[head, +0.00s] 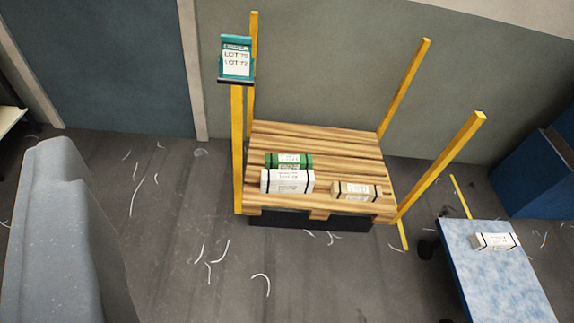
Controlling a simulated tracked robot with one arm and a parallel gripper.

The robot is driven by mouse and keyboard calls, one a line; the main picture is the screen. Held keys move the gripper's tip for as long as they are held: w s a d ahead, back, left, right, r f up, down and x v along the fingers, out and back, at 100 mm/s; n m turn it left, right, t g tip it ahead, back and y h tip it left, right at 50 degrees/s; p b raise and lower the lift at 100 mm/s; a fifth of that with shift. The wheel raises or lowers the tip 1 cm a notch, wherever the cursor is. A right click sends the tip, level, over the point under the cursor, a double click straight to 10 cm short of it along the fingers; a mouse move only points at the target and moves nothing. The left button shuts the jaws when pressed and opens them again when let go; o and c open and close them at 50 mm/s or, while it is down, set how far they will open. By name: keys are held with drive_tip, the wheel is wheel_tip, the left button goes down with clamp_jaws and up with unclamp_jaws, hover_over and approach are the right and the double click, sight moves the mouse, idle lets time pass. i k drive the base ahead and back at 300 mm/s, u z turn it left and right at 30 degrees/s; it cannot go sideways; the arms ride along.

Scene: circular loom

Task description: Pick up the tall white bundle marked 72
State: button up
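A white bundle with dark straps (287,182) stands on the front left part of a wooden pallet (345,147). It looks taller than the tan bundle beside it, and its printed label is too small to read. Another white bundle (495,241), lower and strapped, lies on a blue-topped table (487,275) at the lower right. Its label is also unreadable, so I cannot tell which one bears 72. My gripper does not show in the head view.
A green bundle (289,159) sits right behind the pallet's white bundle; a tan bundle (356,190) lies to its right. Yellow posts (405,87) rise at the pallet's corners. An order sign (236,60) hangs at the left post. A grey speckled body (65,235) fills the left foreground.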

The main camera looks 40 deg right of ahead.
sight(271, 181)
drive_tip(key=z, duration=0.45)
drive_tip(key=i, duration=1.25)
drive_tip(key=z, duration=1.2)
drive_tip(key=i, duration=0.8)
drive_tip(key=z, duration=0.45)
drive_tip(key=k, duration=0.9)
drive_tip(key=z, duration=0.2)
drive_tip(key=i, duration=0.9)
drive_tip(key=u, duration=0.1)
